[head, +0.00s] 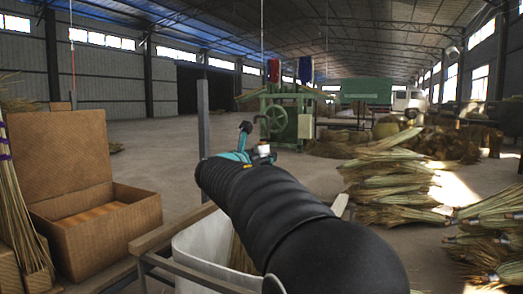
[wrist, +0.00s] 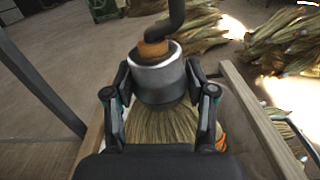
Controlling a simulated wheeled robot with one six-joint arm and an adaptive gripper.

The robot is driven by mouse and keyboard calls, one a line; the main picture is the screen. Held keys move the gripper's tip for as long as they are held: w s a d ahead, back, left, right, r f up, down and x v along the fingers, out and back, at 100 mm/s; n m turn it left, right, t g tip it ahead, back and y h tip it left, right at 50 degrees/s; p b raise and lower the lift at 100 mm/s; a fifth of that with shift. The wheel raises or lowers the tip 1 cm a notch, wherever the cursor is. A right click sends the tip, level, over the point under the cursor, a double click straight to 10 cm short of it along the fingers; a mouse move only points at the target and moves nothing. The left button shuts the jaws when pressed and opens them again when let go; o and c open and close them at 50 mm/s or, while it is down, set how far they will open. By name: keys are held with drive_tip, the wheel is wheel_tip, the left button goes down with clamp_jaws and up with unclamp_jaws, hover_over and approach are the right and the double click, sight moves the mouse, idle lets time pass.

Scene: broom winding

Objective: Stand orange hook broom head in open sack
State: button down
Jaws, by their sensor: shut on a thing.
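My gripper (wrist: 158,78) is shut on a broom head (wrist: 160,82), one finger on each side of its grey collar. The broom head has an orange-brown top and a dark hook rising from it, with straw bristles spreading below. In the head view my gripper (head: 245,153) is mostly hidden behind my dark forearm. The open white sack (head: 200,248) is low in front, in a frame, with some straw showing inside it. My arm hides much of its opening. A small orange patch (wrist: 222,143) shows beside the right finger; I cannot tell what it belongs to.
A wooden frame rail (head: 155,240) borders the sack. An open cardboard box (head: 100,225) and a standing straw bundle (head: 18,205) are at left. Straw bundles (head: 390,185) lie at right. A green machine (head: 285,115) stands behind. Floor between is clear.

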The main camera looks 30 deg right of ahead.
wheel_tip(320, 180, down, 9)
idle(1.1)
drive_tip(key=shift+c, duration=1.4)
unclamp_jaws()
drive_tip(key=v, duration=1.2)
drive_tip(key=shift+s, duration=0.1)
